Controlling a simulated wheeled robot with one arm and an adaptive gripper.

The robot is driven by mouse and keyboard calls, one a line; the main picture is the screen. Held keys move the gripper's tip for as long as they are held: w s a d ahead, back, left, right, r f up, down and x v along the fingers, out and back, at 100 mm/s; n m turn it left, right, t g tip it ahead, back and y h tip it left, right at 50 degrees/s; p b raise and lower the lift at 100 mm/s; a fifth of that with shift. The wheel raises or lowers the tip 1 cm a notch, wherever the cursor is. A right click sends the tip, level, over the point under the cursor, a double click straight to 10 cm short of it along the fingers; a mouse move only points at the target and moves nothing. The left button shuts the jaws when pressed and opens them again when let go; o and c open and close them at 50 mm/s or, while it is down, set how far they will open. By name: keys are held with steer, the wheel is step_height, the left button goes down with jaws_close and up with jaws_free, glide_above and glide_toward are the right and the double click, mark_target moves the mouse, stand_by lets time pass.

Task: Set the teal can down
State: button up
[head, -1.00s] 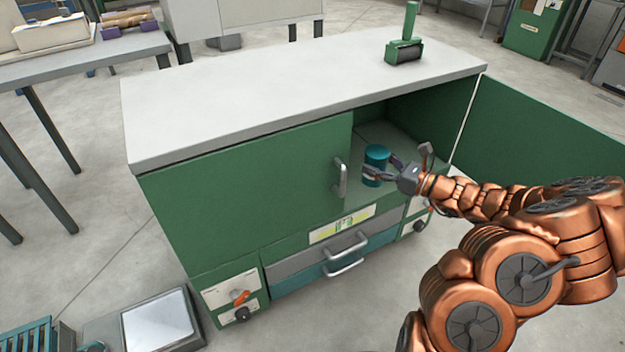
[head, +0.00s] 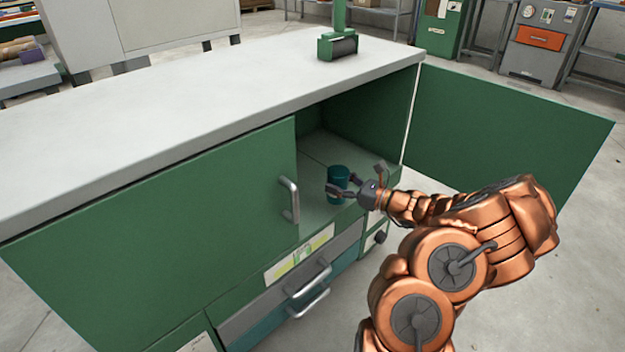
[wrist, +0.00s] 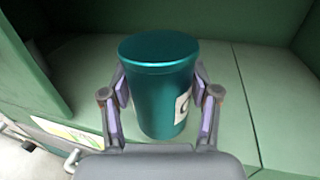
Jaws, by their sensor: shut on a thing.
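The teal can (head: 338,180) is upright at the open right side of the green cabinet (head: 160,190), at the front of its inner floor (head: 315,215). My gripper (head: 342,191) comes from the right and is shut on the can. In the wrist view the can (wrist: 158,85) stands between the two fingers (wrist: 159,98), with a pale label partly showing at its right. The cabinet floor (wrist: 245,85) shows behind and beside it.
The closed door with its handle (head: 290,200) is left of the can. The open door (head: 505,135) spreads out at the right. Drawers (head: 290,290) lie below. A green roller device (head: 338,45) stands on the worktop. The cabinet floor behind the can is clear.

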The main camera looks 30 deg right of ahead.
steer(key=w+b, duration=0.1)
steer(key=w, duration=0.2)
steer(key=w+d+b, duration=0.1)
steer(key=w, duration=0.3)
steer(key=w+d+f+b, duration=0.1)
steer(key=w, duration=0.3)
steer(key=shift+w+f+b, duration=0.1)
steer(key=shift+w+b, duration=0.1)
steer(key=shift+b, duration=0.1)
steer(key=shift+s+f+b, duration=0.1)
steer(key=shift+f+b, duration=0.85)
steer(key=shift+f, duration=0.7)
steer(key=shift+f, duration=0.1)
steer(key=o, duration=1.4)
steer(key=shift+f, duration=0.1)
steer(key=shift+s+d+r, duration=0.1)
steer(key=shift+r, duration=0.15)
steer(key=p+v, duration=0.4)
steer(key=v, duration=0.6)
steer(key=shift+s+d, duration=0.2)
steer(key=shift+s, duration=0.15)
steer(key=shift+s+d+f, duration=0.1)
steer(key=shift+s+d, duration=0.1)
steer(key=shift+s, duration=0.25)
